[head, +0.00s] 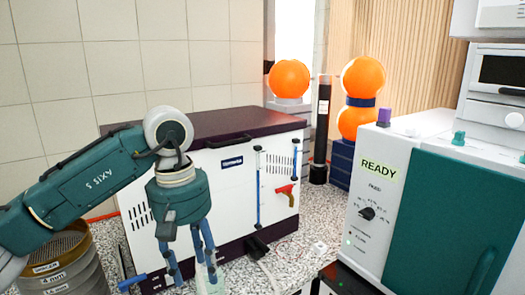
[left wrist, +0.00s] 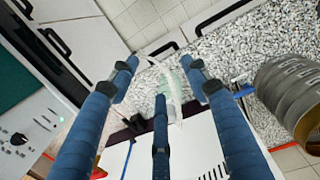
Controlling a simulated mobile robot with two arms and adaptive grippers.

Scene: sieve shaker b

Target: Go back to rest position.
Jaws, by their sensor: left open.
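My left gripper (head: 192,268) hangs fingers-down in front of the white cabinet with the dark top. Its blue fingers are spread apart in the left wrist view (left wrist: 160,78), with nothing clearly held between them. A pale green, see-through object (head: 211,282) stands on the speckled counter right by the fingertips in the head view. It shows faintly beyond the fingers in the left wrist view (left wrist: 177,84), and its shape is hard to make out. My right gripper is in neither view.
The white cabinet (head: 225,190) stands close behind the gripper. A stack of metal sieves (head: 62,268) is at the lower left, below my left arm. A white and teal machine marked READY (head: 379,170) stands on the right.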

